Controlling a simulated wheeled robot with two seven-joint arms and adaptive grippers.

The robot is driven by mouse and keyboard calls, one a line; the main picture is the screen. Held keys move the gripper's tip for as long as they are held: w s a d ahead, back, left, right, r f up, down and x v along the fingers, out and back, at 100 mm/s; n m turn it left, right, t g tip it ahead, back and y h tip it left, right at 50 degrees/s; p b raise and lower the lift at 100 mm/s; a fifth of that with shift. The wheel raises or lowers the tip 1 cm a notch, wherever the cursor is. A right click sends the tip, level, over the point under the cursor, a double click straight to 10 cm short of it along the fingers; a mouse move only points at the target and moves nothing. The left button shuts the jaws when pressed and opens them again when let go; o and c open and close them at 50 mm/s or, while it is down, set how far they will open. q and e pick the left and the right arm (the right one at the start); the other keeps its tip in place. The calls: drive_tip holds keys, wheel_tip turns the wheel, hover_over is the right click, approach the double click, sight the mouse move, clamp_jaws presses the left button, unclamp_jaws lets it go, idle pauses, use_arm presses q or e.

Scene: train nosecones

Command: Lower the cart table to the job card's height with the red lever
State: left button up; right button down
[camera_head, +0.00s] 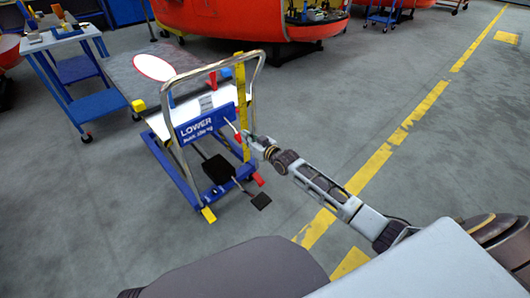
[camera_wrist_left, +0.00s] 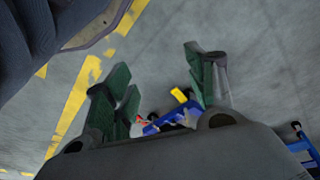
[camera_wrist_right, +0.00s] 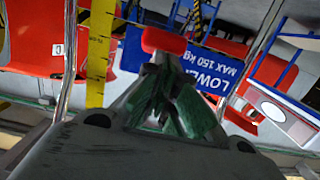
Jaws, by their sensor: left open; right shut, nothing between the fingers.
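The cart (camera_head: 190,176) stands on the floor, with a chrome handle (camera_head: 171,103) and a blue panel (camera_head: 205,122) reading LOWER. The red lever (camera_head: 237,137) sticks out at the panel's right side; its red knob (camera_wrist_right: 163,40) shows in the right wrist view. My right gripper (camera_head: 248,137) is shut and empty beside the lever. In the right wrist view its fingertips (camera_wrist_right: 165,72) lie just below the knob; I cannot tell whether they touch. A yellow scale (camera_head: 241,105) stands upright by the handle. My left gripper (camera_wrist_left: 155,75) is open and empty, away from the cart. I cannot make out the job card.
A red-rimmed white disc (camera_head: 154,67) shows behind the handle. A black pedal (camera_head: 261,201) and a red pedal (camera_head: 258,179) stick out low at the cart's right. A blue trolley (camera_head: 75,85) stands at the left. The floor to the right, with yellow lines (camera_head: 376,160), is clear.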

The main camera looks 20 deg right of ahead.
use_arm(q)
drive_tip(key=shift+g, duration=0.4)
drive_tip(key=f, duration=0.1)
drive_tip(key=s+f+p, duration=0.1)
drive_tip(key=f+p, duration=0.1)
drive_tip(key=shift+s+a+f, duration=0.3)
drive_tip(key=shift+f, duration=0.05)
use_arm(e)
drive_tip(key=s+d+f, duration=0.1)
drive_tip(key=s+d, duration=0.2)
drive_tip(key=s, duration=0.6)
drive_tip(key=shift+s+d+f, duration=0.2)
drive_tip(key=shift+d+f, duration=0.1)
drive_tip(key=shift+f, duration=0.05)
use_arm(q)
drive_tip(key=shift+w, duration=0.1)
